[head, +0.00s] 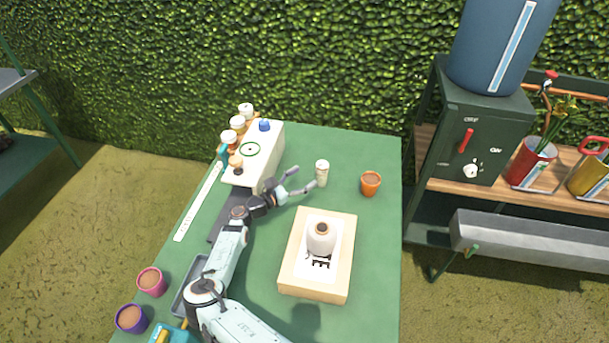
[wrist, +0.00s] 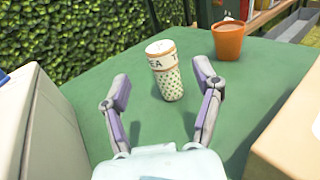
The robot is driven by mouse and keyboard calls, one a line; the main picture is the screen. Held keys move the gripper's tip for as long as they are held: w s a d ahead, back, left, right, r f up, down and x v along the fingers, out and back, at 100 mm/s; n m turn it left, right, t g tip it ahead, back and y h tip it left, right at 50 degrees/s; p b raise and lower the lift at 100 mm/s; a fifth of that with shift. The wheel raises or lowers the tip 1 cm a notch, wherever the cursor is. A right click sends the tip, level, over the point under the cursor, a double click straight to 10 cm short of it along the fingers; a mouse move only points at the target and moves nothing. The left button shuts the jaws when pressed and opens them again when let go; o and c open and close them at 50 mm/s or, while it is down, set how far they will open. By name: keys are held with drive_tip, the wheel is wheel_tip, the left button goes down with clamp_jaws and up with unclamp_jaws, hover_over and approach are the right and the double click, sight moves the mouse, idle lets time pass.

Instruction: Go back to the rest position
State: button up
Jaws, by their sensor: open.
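My gripper (head: 303,181) is open and empty above the green table (head: 370,243), to the left of a small white shaker with a patterned label (head: 321,173). In the wrist view, the two fingers of my gripper (wrist: 160,92) are spread wide, and the shaker (wrist: 165,72) stands upright beyond them, seen between the fingertips. The fingers do not appear to touch it. The letters "EA" and "T" show on its label.
An orange pot (head: 371,183) stands right of the shaker.

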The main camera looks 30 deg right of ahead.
drive_tip(key=shift+s+d+r, duration=0.1)
drive_tip(key=shift+d+r, duration=0.05)
drive_tip(key=shift+r, duration=0.1)
drive_tip(key=s+r+m+g+y, duration=0.65)
drive_tip(key=s+m+y, duration=0.2)
drive_tip(key=m, duration=0.35)
drive_tip(key=s+a+r+m+t+y, duration=0.4)
drive_tip(key=s+a+r, duration=0.3)
drive_tip(key=a+r, duration=0.15)
drive_tip(key=s+a+r+m+t+y, duration=0.3)
drive_tip(key=s+a+r+y, duration=0.3)
drive_tip(key=a, duration=0.4)
drive_tip(key=s+a+r+t, duration=0.2)
drive_tip(key=s+a+r, duration=0.25)
drive_tip(key=s, duration=0.35)
drive_tip(key=s+a+f+g, duration=0.2)
drive_tip(key=s+f+g, duration=0.3)
drive_tip(key=s+f, duration=0.1)
drive_tip(key=shift+s+f, duration=0.25)
drive_tip(key=shift+f, duration=0.2)
